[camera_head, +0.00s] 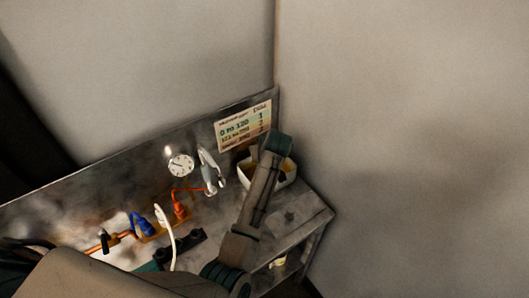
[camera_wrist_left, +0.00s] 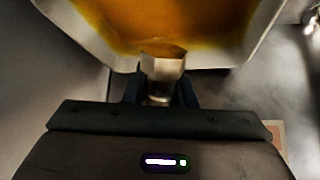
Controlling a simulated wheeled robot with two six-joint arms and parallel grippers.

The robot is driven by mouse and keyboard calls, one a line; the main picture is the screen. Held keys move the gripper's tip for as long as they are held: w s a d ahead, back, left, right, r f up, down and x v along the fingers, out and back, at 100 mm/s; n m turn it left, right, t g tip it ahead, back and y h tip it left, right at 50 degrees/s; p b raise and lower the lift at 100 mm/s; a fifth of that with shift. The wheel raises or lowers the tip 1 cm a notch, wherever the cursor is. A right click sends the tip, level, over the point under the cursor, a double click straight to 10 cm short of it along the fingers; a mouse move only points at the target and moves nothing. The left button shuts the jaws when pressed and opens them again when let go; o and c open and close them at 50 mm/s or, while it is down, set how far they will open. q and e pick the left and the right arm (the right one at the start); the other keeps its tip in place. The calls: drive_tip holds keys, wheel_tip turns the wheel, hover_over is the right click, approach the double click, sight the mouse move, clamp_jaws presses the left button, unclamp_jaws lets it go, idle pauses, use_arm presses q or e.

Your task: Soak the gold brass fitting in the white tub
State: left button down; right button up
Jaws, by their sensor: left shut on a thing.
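The white tub (camera_head: 284,181) stands at the back right of the metal bench, partly hidden behind my left arm. In the left wrist view the white tub (camera_wrist_left: 75,45) fills the top and holds amber liquid (camera_wrist_left: 190,18). My left gripper (camera_wrist_left: 161,88) is shut on the brass fitting (camera_wrist_left: 162,68), a small faceted metal piece that looks pale gold here. The fitting's far end overlaps the tub's near rim and the edge of the liquid in this view. I cannot tell whether it touches the liquid. In the head view the fitting cannot be made out. My right gripper is not in view.
A printed card (camera_head: 243,126) and a round gauge (camera_head: 181,165) are on the metal back panel. Blue (camera_head: 141,224) and orange (camera_head: 180,208) valve parts, a white hose (camera_head: 165,230) and a silver fixture (camera_head: 209,172) stand left of the tub. Walls rise close behind and right.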

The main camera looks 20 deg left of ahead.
use_arm(q)
wheel_tip(320, 180, down, 2)
drive_tip(key=shift+s+d+f+b, duration=0.1)
drive_tip(key=shift+b, duration=0.65)
wheel_tip(320, 180, down, 4)
drive_tip(key=b, duration=0.4)
drive_tip(key=shift+f, duration=0.1)
idle(2.9)
wheel_tip(320, 180, up, 10)
drive_tip(key=p, duration=0.9)
drive_tip(key=shift+p, duration=0.3)
idle(1.8)
